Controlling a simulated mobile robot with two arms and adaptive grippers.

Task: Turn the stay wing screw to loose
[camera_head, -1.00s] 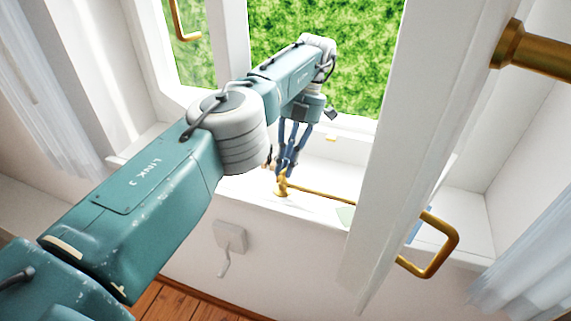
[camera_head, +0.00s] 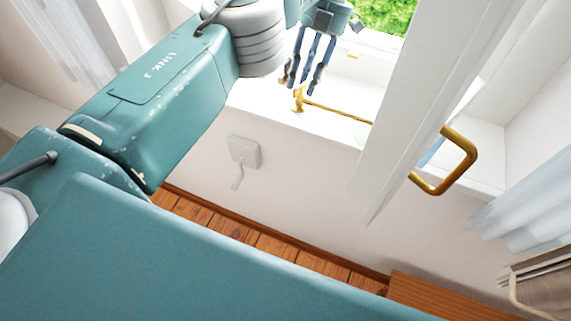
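The brass stay (camera_head: 338,108) lies along the white window sill, running from its upright brass screw fitting (camera_head: 299,101) toward the open window sash (camera_head: 425,85). The wing screw belongs to this small fitting; its exact turn is too small to tell. My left gripper (camera_head: 301,86) points down from above, with its blue fingers spread just above and around the top of the fitting. It looks open, and I cannot tell whether a finger touches the screw. My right gripper is out of view.
A brass handle (camera_head: 462,165) sticks out from the open sash, to the right of the stay. A white wall plate with a small crank (camera_head: 243,151) is below the sill. Curtains hang at both sides. Wooden floor (camera_head: 270,245) shows below.

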